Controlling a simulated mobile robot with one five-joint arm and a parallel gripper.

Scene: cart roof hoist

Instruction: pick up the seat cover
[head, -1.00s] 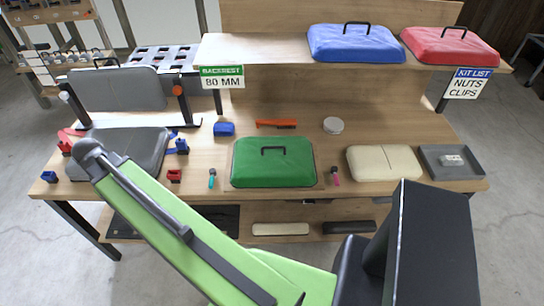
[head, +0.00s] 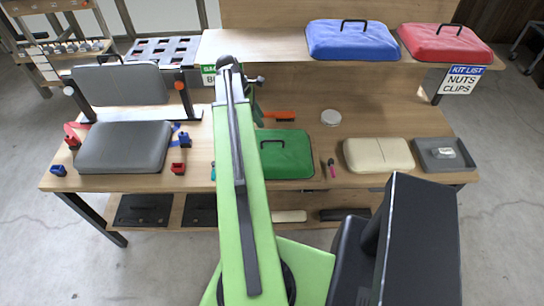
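Several padded covers are in the head view, and I cannot tell which is the seat cover. A green cover with a black handle (head: 288,158) lies on the table in the middle, its left side partly hidden by my arm. A blue cover (head: 352,42) and a red cover (head: 445,44), both with black handles, lie on the raised shelf. A grey seat pad (head: 124,148) lies at the left, in front of an upright grey backrest (head: 119,86).
A cream pad (head: 378,155) and a grey tray (head: 444,153) are at the table's right. Red and blue clamps stand around the grey seat pad. A small pink-handled tool (head: 332,168) lies right of the green cover. The shelf (head: 285,47) overhangs the table's back.

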